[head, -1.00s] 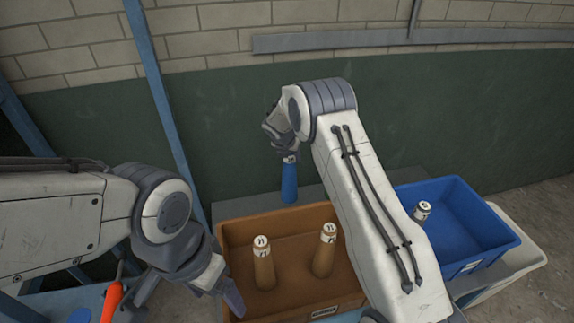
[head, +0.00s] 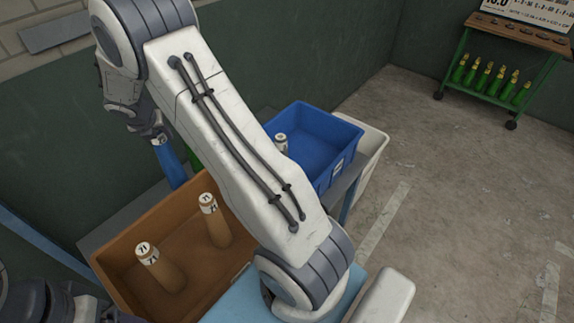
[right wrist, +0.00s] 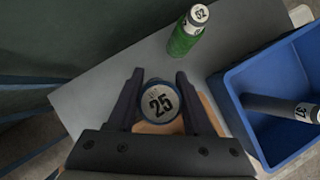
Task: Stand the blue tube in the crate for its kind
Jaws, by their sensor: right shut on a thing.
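The blue tube (head: 170,163) hangs upright from my right gripper (head: 158,137), near the back edge of the brown crate (head: 118,284). In the right wrist view my right gripper's fingers (right wrist: 158,95) are shut around the tube, whose white top (right wrist: 160,101) reads 25. The blue crate (head: 340,134) stands to the right and holds one tube with a white cap (head: 281,142); in the right wrist view its body (right wrist: 272,105) looks dark blue-grey. The brown crate holds two tan tubes (head: 160,270) (head: 215,222). My left gripper is only partly visible at the bottom left; its fingers are unclear.
A green tube (right wrist: 186,37) stands on the grey bench (right wrist: 105,100), behind the crates. A white bin (head: 373,145) stands beyond the blue crate. A trolley (head: 505,75) with green bottles stands far right. The floor between is clear.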

